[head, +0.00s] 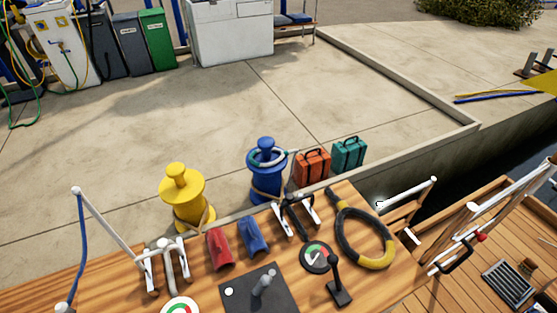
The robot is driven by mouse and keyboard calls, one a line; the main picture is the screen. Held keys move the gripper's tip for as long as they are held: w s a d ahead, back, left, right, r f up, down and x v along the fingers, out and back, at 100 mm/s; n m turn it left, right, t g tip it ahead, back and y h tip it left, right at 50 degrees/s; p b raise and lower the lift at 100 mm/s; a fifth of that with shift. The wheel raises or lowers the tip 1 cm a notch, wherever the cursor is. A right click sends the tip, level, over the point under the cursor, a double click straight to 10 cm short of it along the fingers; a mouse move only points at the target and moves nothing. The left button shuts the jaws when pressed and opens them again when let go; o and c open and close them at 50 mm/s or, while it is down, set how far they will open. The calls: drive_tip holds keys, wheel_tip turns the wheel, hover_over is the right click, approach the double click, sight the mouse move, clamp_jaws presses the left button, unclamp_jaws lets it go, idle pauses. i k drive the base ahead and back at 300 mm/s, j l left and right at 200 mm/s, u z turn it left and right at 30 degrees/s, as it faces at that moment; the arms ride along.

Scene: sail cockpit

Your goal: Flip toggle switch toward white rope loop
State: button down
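A grey toggle lever (264,283) stands on a dark square plate (245,300) at the bottom middle of the wooden console, its tip leaning up and to the right. A white dot (229,291) marks the plate's left side. A white-grey loop (168,262), perhaps the white rope loop, stands between two white fittings at the console's left. The plate's lower part is cut off by the picture edge. My gripper is not in view.
On the console (120,283) are a red piece (219,250), a blue piece (254,236), a black lever (337,282), a round gauge (316,257) and a black-yellow ring (365,236). A yellow bollard (184,195) and two cases stand on the open quay behind.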

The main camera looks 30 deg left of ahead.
sight(266, 281)
drive_tip(key=i+l+u, duration=0.4)
drive_tip(key=u, duration=0.2)
drive_tip(key=i+l+u, duration=0.15)
drive_tip(key=l+u, duration=0.15)
drive_tip(key=l, duration=0.15)
drive_tip(key=i+l+u, duration=0.1)
drive_tip(key=l+u, duration=0.55)
drive_tip(key=i+l+u, duration=0.1)
drive_tip(key=l+u, duration=0.2)
drive_tip(key=l, duration=0.2)
drive_tip(key=l+u, duration=0.2)
drive_tip(key=l, duration=0.5)
drive_tip(key=l+u, duration=0.45)
drive_tip(key=j+z, duration=0.45)
drive_tip(key=k, duration=0.05)
